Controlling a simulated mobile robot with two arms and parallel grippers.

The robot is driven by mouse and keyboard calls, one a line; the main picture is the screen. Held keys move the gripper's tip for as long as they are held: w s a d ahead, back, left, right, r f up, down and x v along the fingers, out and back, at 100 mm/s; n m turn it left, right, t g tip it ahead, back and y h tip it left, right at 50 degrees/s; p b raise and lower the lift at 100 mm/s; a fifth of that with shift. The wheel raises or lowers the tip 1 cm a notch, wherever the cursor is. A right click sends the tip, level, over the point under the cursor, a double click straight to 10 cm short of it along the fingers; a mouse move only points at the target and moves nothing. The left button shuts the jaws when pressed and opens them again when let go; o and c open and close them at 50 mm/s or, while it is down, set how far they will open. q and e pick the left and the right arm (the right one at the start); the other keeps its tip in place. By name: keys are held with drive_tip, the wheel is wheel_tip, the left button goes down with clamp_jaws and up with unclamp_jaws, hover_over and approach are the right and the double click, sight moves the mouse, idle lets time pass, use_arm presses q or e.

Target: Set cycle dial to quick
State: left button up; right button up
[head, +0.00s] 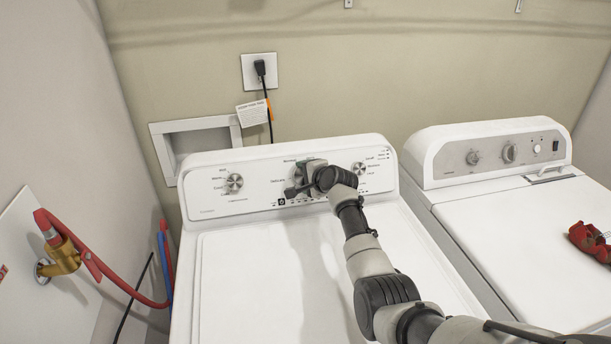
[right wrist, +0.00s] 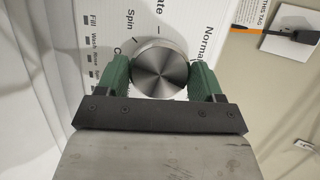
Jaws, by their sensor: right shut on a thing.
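The cycle dial (right wrist: 160,68) is a round brushed-metal knob on the white washer's (head: 260,245) control panel (head: 205,205). Printed words around it include "Normal" and "Spin"; other labels are cut off or covered, and I cannot read "quick". My right gripper (right wrist: 160,80) is shut on the dial, with one green finger pad on each side of it. In the head view my right gripper (head: 304,178) is at the middle of the panel and hides most of the dial. My left gripper is not in view.
Smaller knobs sit left (head: 233,183) and right (head: 359,168) of the gripper on the same panel. A second white machine (head: 515,240) stands to the right with a red object (head: 590,241) on top. A wall outlet (head: 259,70) with a plugged cord and hanging tag (head: 253,113) is behind.

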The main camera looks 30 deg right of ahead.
idle(0.4)
drive_tip(key=o, duration=0.9)
drive_tip(key=shift+o, duration=0.2)
drive_tip(key=v, duration=1)
drive_tip(key=shift+s, duration=0.35)
drive_tip(key=shift+d+r, duration=0.1)
drive_tip(key=shift+r, duration=0.05)
